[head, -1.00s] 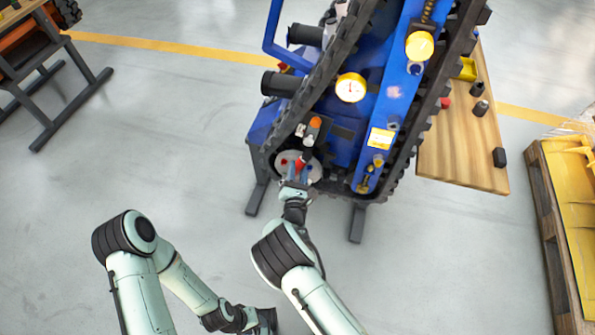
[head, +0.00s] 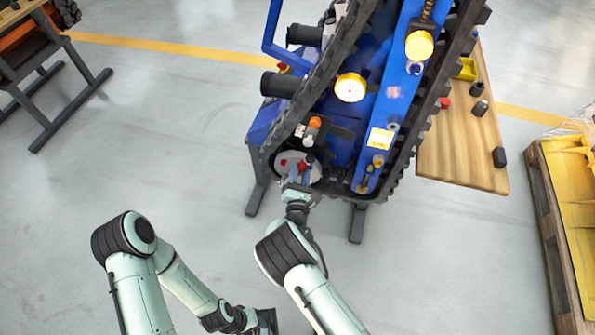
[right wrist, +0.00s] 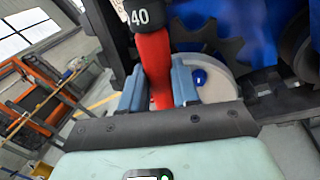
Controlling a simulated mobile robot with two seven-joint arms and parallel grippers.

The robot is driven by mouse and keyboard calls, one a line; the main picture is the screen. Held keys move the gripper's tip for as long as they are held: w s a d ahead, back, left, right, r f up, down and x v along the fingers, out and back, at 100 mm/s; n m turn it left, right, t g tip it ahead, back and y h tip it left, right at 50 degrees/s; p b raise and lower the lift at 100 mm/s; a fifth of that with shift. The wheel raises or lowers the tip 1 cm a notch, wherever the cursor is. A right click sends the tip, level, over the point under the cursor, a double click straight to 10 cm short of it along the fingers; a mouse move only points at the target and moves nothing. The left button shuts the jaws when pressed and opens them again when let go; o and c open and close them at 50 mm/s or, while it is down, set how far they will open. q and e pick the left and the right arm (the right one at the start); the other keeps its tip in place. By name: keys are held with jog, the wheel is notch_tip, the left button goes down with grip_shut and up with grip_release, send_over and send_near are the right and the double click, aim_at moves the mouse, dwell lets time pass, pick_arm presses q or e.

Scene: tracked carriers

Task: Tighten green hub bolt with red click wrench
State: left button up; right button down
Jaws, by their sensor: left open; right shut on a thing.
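The red click wrench (right wrist: 153,65) stands upright between the blue-grey fingers of my right gripper (right wrist: 156,78), which is shut on its red handle. Its black collar with white numbers (right wrist: 140,12) runs out of the top of the right wrist view. Behind it is a pale grey hub disc (right wrist: 217,84) with a blue bolt (right wrist: 200,77). In the head view my right gripper (head: 298,180) is at the lower edge of the hub (head: 285,172). I cannot make out a green bolt; the wrench head is out of sight. My left gripper (head: 268,320) is open, low in the picture, away from the carrier.
The blue tracked carrier (head: 345,150) with black tracks and yellow gauges fills the upper middle. A wooden bench (head: 455,150) with several small parts stands to its right. A pallet with yellow parts (head: 555,230) is at far right.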

jog(key=shift+s+d, duration=0.1)
jog(key=shift+d, duration=0.15)
jog(key=shift+f+m, duration=0.1)
jog(key=shift+m, duration=0.2)
jog(key=shift+s+d+f+m+b, duration=0.2)
jog(key=shift+d+f+m+b, duration=0.2)
jog(key=shift+d+m, duration=0.25)
jog(key=shift+s+d+f+m+t+b, duration=0.2)
jog(key=shift+d+f+m+t+b, duration=0.1)
jog(key=shift+d+f+m+b, duration=0.25)
jog(key=shift+s+d+f+m+b, duration=0.15)
jog(key=shift+d+f+m+b, duration=0.2)
jog(key=shift+d+f+m, duration=0.2)
dwell(0.4)
jog(key=shift+s+d+f+m+h+b, duration=0.15)
jog(key=shift+d+f+m+h+b, duration=0.25)
jog(key=shift+d+f+m+b, duration=0.25)
